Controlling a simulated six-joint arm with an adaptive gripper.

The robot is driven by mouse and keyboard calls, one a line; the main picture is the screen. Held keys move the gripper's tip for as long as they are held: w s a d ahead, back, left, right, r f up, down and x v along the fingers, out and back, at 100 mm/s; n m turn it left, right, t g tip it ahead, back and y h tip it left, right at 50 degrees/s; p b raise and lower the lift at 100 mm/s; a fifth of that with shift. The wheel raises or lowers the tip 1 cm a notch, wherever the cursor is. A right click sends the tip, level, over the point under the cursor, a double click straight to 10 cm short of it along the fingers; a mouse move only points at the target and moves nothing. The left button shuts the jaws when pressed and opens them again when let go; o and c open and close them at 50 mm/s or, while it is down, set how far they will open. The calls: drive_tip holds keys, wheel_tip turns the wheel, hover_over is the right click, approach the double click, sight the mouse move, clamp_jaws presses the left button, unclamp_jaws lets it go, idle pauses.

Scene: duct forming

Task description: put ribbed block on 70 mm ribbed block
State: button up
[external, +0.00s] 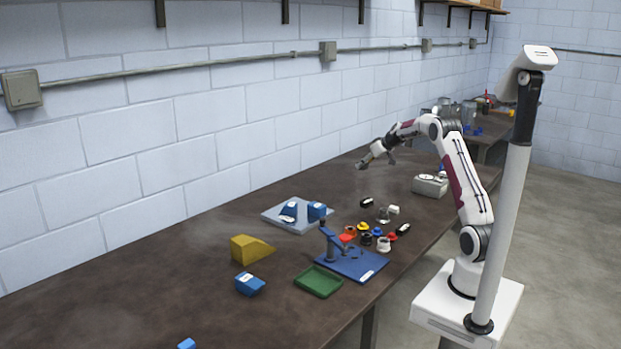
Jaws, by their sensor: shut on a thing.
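My gripper (376,158) is at the end of my raised arm, above the far part of the dark table. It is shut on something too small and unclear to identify. Ribs cannot be made out on any block, so I cannot tell which is the ribbed block or the 70 mm ribbed block. Two blue pieces, left (289,212) and right (317,211), are on a light grey plate (284,227) by the wall. Another blue block (250,284) lies near the front, apart from my gripper. A small blue piece (187,344) shows at the bottom edge.
A yellow wedge (250,249), green tray (319,281) and blue base with a raised post (358,264) are on the table (150,290). Several small coloured parts cluster behind the base. A grey box (430,186) stands near my arm. The table's left front is mostly clear.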

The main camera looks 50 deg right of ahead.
drive_tip(key=s+d+r, duration=0.1)
drive_tip(key=s+d, duration=0.2)
drive_tip(key=s, duration=0.6)
drive_tip(key=n+y, duration=0.4)
drive_tip(key=n, duration=0.1)
hover_over(406, 227)
wheel_tip(406, 227, down, 5)
drive_tip(key=shift+a+n+g, duration=0.1)
drive_tip(key=shift+n+g, duration=0.2)
drive_tip(key=shift+f, duration=0.1)
drive_tip(key=shift+f, duration=3.1)
